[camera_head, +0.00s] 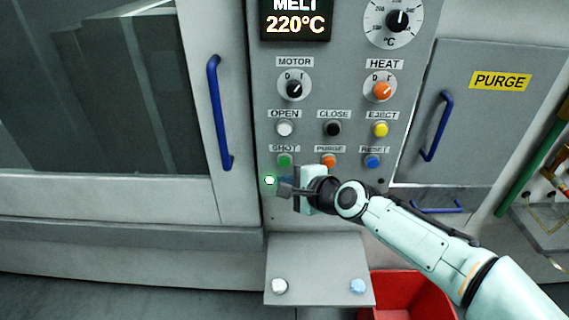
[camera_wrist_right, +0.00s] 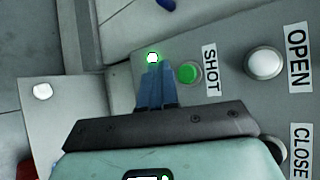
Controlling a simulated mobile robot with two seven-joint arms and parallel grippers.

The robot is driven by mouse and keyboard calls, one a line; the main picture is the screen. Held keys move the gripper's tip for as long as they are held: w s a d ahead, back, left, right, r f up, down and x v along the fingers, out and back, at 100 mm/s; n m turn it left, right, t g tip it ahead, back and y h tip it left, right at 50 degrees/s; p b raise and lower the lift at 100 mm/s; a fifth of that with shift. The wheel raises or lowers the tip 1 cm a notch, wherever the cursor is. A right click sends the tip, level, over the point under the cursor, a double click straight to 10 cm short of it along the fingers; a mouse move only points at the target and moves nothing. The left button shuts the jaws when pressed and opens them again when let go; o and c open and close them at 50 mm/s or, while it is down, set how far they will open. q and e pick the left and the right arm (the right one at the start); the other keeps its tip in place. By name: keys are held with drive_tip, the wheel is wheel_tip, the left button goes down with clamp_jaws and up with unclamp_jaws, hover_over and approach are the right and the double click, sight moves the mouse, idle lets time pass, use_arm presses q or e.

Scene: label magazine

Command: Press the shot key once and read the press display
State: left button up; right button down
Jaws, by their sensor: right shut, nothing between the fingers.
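The green shot key (camera_head: 284,160) sits under its SHOT label on the grey press panel. It also shows in the right wrist view (camera_wrist_right: 189,73), just right of the fingertips. The press display (camera_head: 295,20) reads "MELT 220°C" at the top, its upper edge cut off. My right gripper (camera_head: 281,185) is shut and empty, just below the shot key in the head view. In the right wrist view its blue fingers (camera_wrist_right: 156,80) end close beside the key; I cannot tell whether they touch the panel. A small lamp (camera_head: 270,180) glows green-white by the fingertips. My left gripper is out of view.
The orange purge key (camera_head: 329,160) and blue reset key (camera_head: 372,161) are right of the shot key. The open key (camera_head: 284,129), close key (camera_head: 332,128) and eject key (camera_head: 380,129) are above. A shelf (camera_head: 318,261) and a red bin (camera_head: 412,295) are below.

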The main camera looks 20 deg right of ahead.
sight(285, 162)
drive_tip(key=shift+w+d+p, duration=0.15)
drive_tip(key=shift+w+d, duration=0.05)
drive_tip(key=shift+w, duration=0.5)
drive_tip(key=shift+w+d+p, duration=0.15)
drive_tip(key=shift+w+d, duration=0.05)
drive_tip(key=shift+w, duration=0.5)
idle(1.0)
drive_tip(key=shift+w+d, duration=0.1)
drive_tip(key=shift+w, duration=0.3)
drive_tip(key=shift+w+d+p, duration=0.15)
drive_tip(key=shift+w+p, duration=0.15)
drive_tip(key=shift+w, duration=0.15)
idle(0.6)
drive_tip(key=shift+s, duration=0.1)
drive_tip(key=shift+s+a, duration=0.25)
drive_tip(key=shift+s, duration=0.5)
drive_tip(key=shift+s, duration=0.1)
